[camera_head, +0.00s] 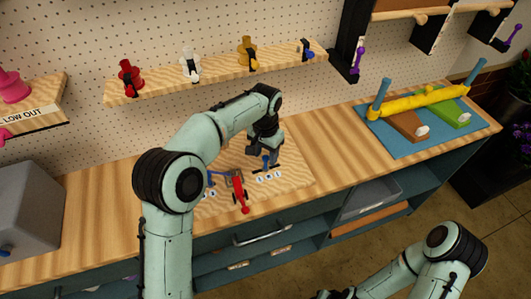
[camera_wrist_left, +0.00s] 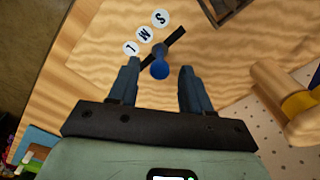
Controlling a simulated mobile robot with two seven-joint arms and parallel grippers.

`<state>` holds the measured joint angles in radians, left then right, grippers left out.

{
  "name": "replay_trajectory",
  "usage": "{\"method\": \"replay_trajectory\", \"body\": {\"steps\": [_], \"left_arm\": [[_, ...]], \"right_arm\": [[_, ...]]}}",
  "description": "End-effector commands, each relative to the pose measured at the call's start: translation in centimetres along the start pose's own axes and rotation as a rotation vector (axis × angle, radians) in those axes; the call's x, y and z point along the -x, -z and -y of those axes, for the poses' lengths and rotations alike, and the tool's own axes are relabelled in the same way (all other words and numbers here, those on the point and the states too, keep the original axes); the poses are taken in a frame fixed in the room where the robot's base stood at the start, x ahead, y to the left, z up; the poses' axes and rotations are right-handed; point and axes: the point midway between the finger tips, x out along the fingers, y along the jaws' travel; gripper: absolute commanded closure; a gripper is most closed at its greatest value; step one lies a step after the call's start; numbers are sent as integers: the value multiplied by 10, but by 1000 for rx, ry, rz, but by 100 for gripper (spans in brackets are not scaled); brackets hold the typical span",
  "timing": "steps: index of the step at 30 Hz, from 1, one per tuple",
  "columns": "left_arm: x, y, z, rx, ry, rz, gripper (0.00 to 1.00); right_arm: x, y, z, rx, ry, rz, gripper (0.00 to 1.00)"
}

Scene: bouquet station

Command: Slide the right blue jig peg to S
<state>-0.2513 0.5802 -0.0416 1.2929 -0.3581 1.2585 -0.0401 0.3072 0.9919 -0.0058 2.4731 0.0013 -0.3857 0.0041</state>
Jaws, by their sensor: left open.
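The right blue jig peg (camera_head: 267,162) stands in a dark slot on the wooden jig board (camera_head: 296,180). In the left wrist view the blue peg (camera_wrist_left: 160,69) shows from above, at about the M label (camera_wrist_left: 145,34), between the L label (camera_wrist_left: 130,48) and the S label (camera_wrist_left: 161,17). My left gripper (camera_head: 262,152) is over the slot. In its wrist view the left gripper's fingers (camera_wrist_left: 158,80) are apart, one on each side of the peg, with gaps on both sides. My right gripper is out of view; only its arm shows at lower right.
A shelf (camera_head: 220,75) with coloured spools runs behind. A grey box (camera_head: 25,215) stands at left; a blue mat (camera_head: 430,120) with yellow roll is at right.

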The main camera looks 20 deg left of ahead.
Motion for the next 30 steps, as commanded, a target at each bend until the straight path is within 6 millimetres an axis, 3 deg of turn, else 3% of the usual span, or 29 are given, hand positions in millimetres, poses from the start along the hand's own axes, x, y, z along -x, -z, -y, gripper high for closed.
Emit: {"method": "replay_trajectory", "body": {"steps": [3, 7, 8, 14, 21, 28, 29, 30], "left_arm": [[0, 0, 0, 0, 0, 0, 55], [0, 0, 0, 0, 0, 1, 97], [0, 0, 0, 0, 0, 1, 100], [0, -4, 2, 1, 0, 1, 100], [-2, -29, 21, 3, 1, 3, 100], [0, -30, 22, 3, 3, 8, 100], [0, -30, 22, 3, 3, 9, 74], [0, -30, 22, 3, 3, 9, 60]], "right_arm": [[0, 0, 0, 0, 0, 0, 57], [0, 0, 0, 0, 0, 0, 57], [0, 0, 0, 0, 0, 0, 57], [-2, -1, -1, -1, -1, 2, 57], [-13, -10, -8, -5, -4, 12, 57], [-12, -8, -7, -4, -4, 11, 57], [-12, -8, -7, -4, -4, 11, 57], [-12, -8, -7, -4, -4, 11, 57]]}}
